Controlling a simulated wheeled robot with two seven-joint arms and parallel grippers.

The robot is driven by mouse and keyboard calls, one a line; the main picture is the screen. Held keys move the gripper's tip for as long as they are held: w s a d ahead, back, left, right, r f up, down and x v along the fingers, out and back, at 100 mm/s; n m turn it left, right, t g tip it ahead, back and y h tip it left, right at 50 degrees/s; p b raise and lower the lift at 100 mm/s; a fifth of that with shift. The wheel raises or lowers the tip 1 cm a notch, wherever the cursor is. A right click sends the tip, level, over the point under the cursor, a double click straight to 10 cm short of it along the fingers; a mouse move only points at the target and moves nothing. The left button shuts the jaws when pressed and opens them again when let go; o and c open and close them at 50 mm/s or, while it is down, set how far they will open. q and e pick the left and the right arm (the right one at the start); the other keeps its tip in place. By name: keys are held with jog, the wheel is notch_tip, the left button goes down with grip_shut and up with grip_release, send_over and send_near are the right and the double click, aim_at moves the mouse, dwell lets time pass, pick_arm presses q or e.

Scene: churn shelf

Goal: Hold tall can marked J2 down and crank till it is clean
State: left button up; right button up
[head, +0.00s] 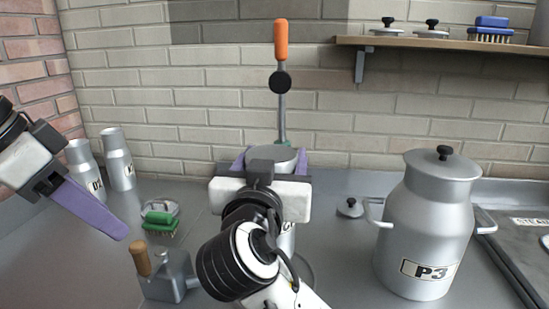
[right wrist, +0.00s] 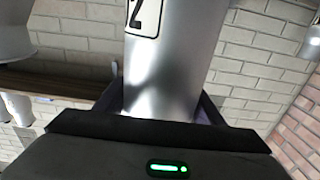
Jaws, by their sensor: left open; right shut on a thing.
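The tall grey can (right wrist: 170,75) stands between the fingers of my right gripper (right wrist: 160,108). Its label shows only a "2" in the right wrist view; the rest is cut off. In the head view my right gripper (head: 271,160) is shut on the can, and my arm hides most of it. A round base (head: 306,270) shows partly below the can. A grey box (head: 170,275) with a wooden-handled crank (head: 140,259) stands to the left of the can. My left gripper (head: 112,224) is open and empty, above and left of the crank. One purple finger shows clearly.
An upright lever with an orange handle (head: 281,42) rises behind the can. A large churn marked P3 (head: 425,230) stands at right beside a small lid (head: 350,208). A green brush (head: 160,220) and two tall cans (head: 118,165) are at left. A shelf (head: 450,43) hangs upper right.

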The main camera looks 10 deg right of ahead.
jog(key=o, duration=1.3)
jog(key=shift+f, duration=0.2)
jog(key=shift+c, duration=0.2)
jog(key=shift+o, duration=0.9)
jog(key=shift+r, duration=0.1)
